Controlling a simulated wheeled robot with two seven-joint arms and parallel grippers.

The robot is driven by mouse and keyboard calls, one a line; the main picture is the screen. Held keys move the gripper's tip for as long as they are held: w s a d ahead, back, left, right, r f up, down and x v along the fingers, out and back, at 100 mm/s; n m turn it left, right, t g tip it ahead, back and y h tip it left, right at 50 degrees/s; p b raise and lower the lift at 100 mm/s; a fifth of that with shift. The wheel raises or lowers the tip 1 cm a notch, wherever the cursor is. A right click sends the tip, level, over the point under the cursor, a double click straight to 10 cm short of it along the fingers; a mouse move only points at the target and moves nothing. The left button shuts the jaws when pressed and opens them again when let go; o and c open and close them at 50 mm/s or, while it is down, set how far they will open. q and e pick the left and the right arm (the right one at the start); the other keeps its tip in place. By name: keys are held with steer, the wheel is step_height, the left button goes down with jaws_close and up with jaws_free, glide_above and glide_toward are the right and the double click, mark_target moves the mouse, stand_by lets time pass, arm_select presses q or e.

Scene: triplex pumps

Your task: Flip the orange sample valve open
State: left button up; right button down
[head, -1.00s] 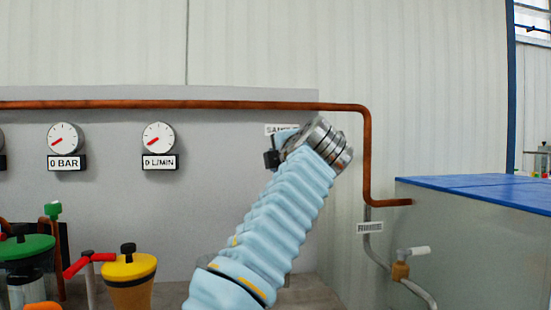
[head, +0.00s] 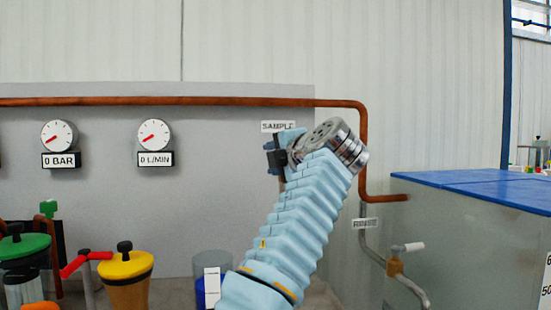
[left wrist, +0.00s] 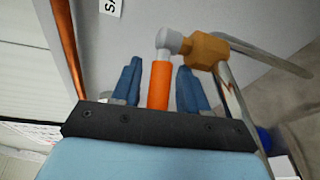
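The sample valve shows in the left wrist view with an orange handle (left wrist: 158,86), a grey elbow joint and a brass body (left wrist: 208,50) on a steel pipe. My left gripper (left wrist: 157,85) is open, with one blue finger on each side of the orange handle and a visible gap on both sides. In the head view my left gripper (head: 283,150) is just below the SAMPLE label (head: 279,127), and it hides the valve there. My right gripper is in neither view.
A copper pipe (head: 220,101) runs along the panel and bends down at right. Two gauges (head: 59,136) read 0. A rinse valve (head: 395,266) stands by a blue-topped tank (head: 480,184). Green-lidded and yellow-topped (head: 125,265) parts and a blue container (head: 208,290) are below.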

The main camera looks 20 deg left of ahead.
arm_select(q)
steer(key=b+v, duration=0.1)
steer(key=v, duration=1.3)
steer(key=shift+b, duration=0.3)
steer(key=shift+a, duration=0.1)
